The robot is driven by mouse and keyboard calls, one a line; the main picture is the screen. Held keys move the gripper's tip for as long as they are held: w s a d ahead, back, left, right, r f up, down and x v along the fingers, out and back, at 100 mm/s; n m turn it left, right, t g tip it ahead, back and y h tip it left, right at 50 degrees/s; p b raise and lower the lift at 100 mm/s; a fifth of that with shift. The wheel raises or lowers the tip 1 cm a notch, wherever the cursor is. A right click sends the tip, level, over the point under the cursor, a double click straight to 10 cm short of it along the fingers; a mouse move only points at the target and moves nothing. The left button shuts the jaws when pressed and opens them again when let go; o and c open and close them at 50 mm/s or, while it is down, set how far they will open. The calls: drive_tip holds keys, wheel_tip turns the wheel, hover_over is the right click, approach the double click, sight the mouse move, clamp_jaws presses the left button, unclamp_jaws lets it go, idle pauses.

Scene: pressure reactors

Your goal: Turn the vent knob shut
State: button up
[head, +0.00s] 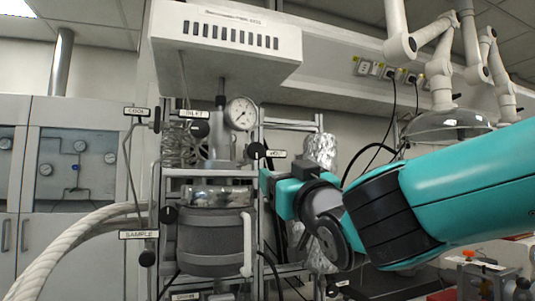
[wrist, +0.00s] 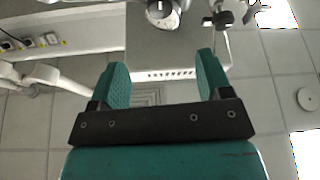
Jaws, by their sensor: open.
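In the head view, a round black knob (head: 256,150) sits on the reactor frame just right of the pressure gauge. A small white label (head: 277,154) beside it is too small to read surely, so I cannot be certain that this is the vent knob. My gripper (head: 266,183) is a little below and right of this knob, partly seen side-on. In the wrist view my gripper (wrist: 161,72) has its two teal fingers wide apart with nothing between them. A dark knob or fitting (wrist: 224,18) shows beyond the right finger, apart from it.
The gauge (head: 241,113) stands above the grey reactor vessel (head: 215,240). Other black knobs are labelled INLET (head: 200,129), COOL (head: 155,120) and SAMPLE (head: 147,258). A white vented box (head: 228,40) hangs overhead. Foil-wrapped piping (head: 320,150) rises behind my arm.

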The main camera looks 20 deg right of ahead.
sight(257, 152)
drive_tip(key=p+x, duration=0.8)
drive_tip(key=x, duration=0.7)
drive_tip(key=shift+w+r, duration=0.15)
drive_tip(key=shift+w+r+p, duration=0.1)
drive_tip(key=shift+w+p, duration=0.25)
drive_tip(key=shift+w, duration=0.3)
drive_tip(key=shift+c, duration=0.5)
drive_tip(key=c, duration=0.8)
drive_tip(key=shift+c, duration=0.2)
